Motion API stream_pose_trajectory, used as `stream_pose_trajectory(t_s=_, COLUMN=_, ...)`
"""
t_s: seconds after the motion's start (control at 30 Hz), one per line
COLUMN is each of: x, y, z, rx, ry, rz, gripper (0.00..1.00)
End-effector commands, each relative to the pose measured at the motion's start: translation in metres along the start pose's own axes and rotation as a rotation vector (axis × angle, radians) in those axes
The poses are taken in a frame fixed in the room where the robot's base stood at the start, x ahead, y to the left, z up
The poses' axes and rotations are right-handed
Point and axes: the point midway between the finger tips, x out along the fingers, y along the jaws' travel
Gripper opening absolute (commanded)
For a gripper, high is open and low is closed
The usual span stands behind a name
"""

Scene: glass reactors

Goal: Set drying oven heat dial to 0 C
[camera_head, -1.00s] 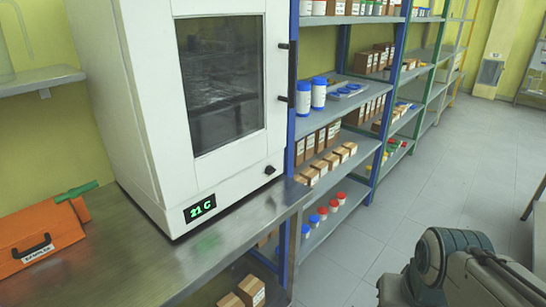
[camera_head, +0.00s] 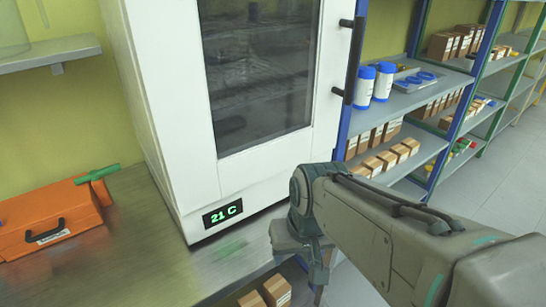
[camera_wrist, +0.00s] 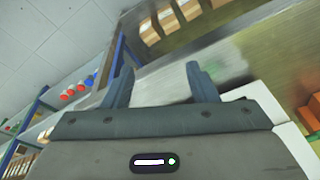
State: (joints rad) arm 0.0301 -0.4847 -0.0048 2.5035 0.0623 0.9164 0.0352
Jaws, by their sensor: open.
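The white drying oven (camera_head: 165,110) stands on the metal bench. Its green display (camera_head: 222,214) reads 21 C. The heat dial at the lower right of its front is hidden behind my arm in the head view. My gripper is mostly hidden below my wrist in the head view, low in front of the oven's right corner. In the wrist view my gripper (camera_wrist: 161,82) is open, its two fingers apart with nothing between them. A white edge, likely the oven (camera_wrist: 262,100), shows at the right of the wrist view. No dial shows there.
The metal bench (camera_head: 130,255) carries an orange case (camera_head: 50,225) with a green handle-like piece (camera_head: 97,173) at the left. Blue-framed shelves (camera_head: 400,105) with bottles and boxes stand right of the oven. Boxes (camera_head: 276,291) sit below the bench. Floor is clear at the far right.

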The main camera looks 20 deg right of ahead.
Motion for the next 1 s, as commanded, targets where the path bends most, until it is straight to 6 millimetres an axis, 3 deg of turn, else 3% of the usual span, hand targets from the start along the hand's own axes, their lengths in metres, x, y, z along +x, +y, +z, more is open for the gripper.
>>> stream_pose_trajectory(t_s=0.23, x=0.047, y=-0.010, z=0.006, rx=0.597, ry=-0.269, rz=-0.283, gripper=0.53)
stream_pose_trajectory(t_s=0.37, x=0.060, y=-0.015, z=-0.013, rx=0.965, ry=-0.403, rz=-0.500, gripper=0.53)
stream_pose_trajectory(t_s=0.47, x=0.067, y=-0.007, z=-0.039, rx=1.242, ry=-0.481, rz=-0.689, gripper=0.53)
stream_pose_trajectory(t_s=0.57, x=0.070, y=0.017, z=-0.070, rx=1.508, ry=-0.529, rz=-0.901, gripper=0.53)
stream_pose_trajectory(t_s=0.73, x=0.074, y=0.088, z=-0.115, rx=1.879, ry=-0.535, rz=-1.282, gripper=0.53)
stream_pose_trajectory(t_s=0.9, x=0.075, y=0.159, z=-0.132, rx=2.089, ry=-0.478, rz=-1.583, gripper=0.53)
stream_pose_trajectory(t_s=1.0, x=0.075, y=0.184, z=-0.134, rx=2.145, ry=-0.447, rz=-1.687, gripper=0.53)
